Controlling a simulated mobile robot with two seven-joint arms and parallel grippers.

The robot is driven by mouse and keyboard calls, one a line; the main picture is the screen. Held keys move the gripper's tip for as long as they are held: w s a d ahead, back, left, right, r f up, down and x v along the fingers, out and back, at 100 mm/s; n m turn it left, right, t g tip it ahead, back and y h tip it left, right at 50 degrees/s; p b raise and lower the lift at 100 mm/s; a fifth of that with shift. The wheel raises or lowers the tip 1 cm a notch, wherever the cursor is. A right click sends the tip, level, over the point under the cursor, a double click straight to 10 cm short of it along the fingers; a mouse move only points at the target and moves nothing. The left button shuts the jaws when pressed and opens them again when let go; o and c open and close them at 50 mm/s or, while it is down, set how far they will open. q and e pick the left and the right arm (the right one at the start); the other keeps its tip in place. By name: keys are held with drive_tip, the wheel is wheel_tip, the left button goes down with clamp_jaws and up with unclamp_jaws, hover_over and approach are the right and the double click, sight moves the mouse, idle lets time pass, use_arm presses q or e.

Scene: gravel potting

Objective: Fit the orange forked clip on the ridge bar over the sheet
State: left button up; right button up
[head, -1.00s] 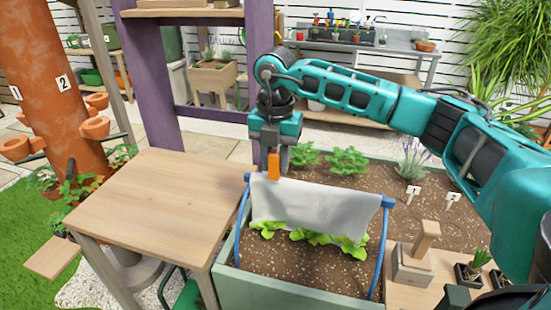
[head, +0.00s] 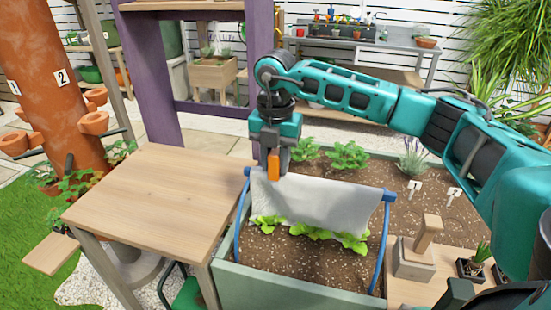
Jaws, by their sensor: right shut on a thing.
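The orange forked clip (head: 273,168) is held in my right gripper (head: 275,165), which is shut on it and points down. The clip is at the left end of the white sheet (head: 315,203), by its top edge. The sheet hangs over the ridge bar, which it mostly hides; the bar's blue right end (head: 389,196) shows. I cannot tell whether the clip touches the sheet or is just above it. My left gripper is not in view.
The green planter (head: 300,290) holds soil, leafy plants and blue hoops (head: 237,235). A bare wooden table (head: 150,205) stands at left. A wooden block with a handle (head: 415,260) and small potted plants (head: 474,264) stand at right. A purple post (head: 262,80) rises behind the gripper.

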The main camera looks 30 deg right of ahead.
drive_tip(key=o, duration=0.9)
drive_tip(key=shift+f, duration=0.1)
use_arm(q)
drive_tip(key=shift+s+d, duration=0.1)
use_arm(e)
drive_tip(key=shift+o, duration=0.2)
drive_tip(key=shift+r, duration=0.2)
wheel_tip(320, 180, up, 6)
drive_tip(key=shift+f, duration=0.25)
wheel_tip(320, 180, up, 6)
drive_tip(key=shift+p, duration=0.5)
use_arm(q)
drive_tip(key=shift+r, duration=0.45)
use_arm(e)
drive_tip(key=shift+r, duration=0.55)
drive_tip(key=shift+s, duration=0.1)
